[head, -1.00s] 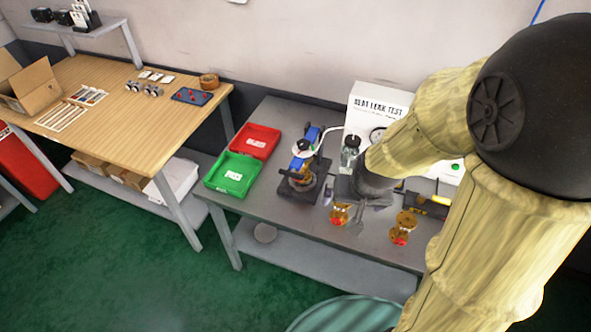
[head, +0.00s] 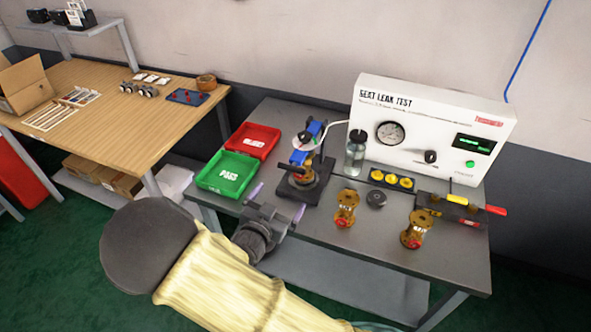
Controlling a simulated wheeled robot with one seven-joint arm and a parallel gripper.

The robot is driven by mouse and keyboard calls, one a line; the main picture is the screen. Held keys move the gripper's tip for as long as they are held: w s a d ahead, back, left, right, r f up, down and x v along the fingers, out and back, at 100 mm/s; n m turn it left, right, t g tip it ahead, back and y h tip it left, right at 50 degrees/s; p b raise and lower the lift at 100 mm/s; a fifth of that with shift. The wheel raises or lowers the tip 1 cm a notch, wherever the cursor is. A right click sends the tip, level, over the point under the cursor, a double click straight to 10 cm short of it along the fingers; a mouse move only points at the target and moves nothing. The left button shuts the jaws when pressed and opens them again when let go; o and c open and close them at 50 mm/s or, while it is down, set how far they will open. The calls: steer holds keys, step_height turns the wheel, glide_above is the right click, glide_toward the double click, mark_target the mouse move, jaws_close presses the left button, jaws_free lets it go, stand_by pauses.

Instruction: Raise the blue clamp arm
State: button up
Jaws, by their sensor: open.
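The blue clamp arm (head: 299,157) shows as blue parts at the top of a fixture with a dark base (head: 318,190), left of centre on the grey bench. My gripper (head: 277,201) is open and empty at the bench's front edge, in front of and left of the fixture. Its two purple-tipped fingers are spread apart, and it appears clear of the clamp arm.
Green (head: 228,174) and red (head: 253,141) trays lie left of the fixture. Two brass valves (head: 346,208) (head: 417,229) stand to its right. A bottle (head: 355,154) and the white leak tester (head: 430,130) are behind. The front bench between fixture and valves is narrow.

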mark_target(293, 166)
steer(key=shift+s+a+r+t+h, duration=0.25)
steer(key=shift+s+a+t+h, duration=0.15)
steer(key=shift+s+a+t, duration=0.5)
steer(key=shift+w, duration=0.2)
steer(key=p+x, duration=0.3)
steer(key=x, duration=1.4)
steer(key=shift+w, duration=0.15)
steer(key=shift+r, duration=0.1)
steer(key=c, duration=1.2)
